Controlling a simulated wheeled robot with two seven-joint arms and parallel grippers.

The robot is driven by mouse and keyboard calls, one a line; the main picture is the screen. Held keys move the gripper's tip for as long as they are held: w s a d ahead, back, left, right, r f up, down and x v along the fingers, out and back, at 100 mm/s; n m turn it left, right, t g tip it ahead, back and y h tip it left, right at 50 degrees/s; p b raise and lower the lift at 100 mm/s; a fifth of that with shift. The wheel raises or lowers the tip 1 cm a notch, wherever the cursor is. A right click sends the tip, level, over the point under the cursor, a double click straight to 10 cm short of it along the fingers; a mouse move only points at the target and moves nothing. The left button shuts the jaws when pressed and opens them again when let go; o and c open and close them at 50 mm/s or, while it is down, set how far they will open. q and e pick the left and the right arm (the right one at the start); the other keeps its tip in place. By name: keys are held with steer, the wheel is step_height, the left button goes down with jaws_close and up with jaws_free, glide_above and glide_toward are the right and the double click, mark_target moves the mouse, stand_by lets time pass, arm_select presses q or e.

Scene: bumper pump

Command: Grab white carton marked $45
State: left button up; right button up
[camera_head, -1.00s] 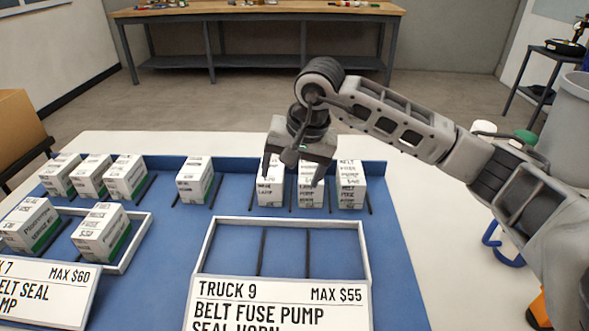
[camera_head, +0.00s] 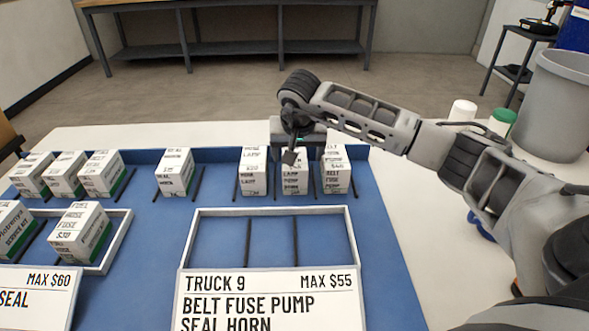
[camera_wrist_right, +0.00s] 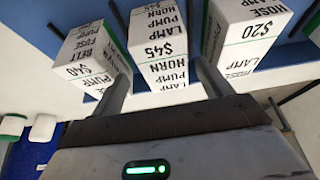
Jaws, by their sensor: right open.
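The white carton marked $45 (camera_wrist_right: 158,42) shows its printed face, with LAMP, HORN and PUMP lines, in the right wrist view. In the head view it is the middle carton (camera_head: 294,181) of the right-hand three on the blue mat, its upper part hidden by my right gripper. My right gripper (camera_head: 297,152) is open above it. In the wrist view the fingers (camera_wrist_right: 162,75) reach toward it, one on each side; I cannot tell whether they touch it. My left gripper is not in view.
A $40 carton (camera_wrist_right: 80,58) and a $20 carton (camera_wrist_right: 245,32) stand close on either side. An empty white-rimmed tray (camera_head: 352,237) with a TRUCK 9 sign (camera_head: 270,305) lies in front. Several other cartons stand at left. White and green-lidded containers and a grey bin (camera_head: 560,105) are at right.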

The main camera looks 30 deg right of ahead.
steer(key=x, duration=0.4)
steer(key=shift+w+a+f, duration=0.1)
steer(key=shift+a+f, duration=0.15)
steer(key=shift+f, duration=0.1)
steer(key=shift+c, duration=0.4)
steer(key=c, duration=1)
steer(key=shift+r, duration=0.1)
steer(key=shift+c, duration=0.9)
steer(key=shift+r, duration=0.1)
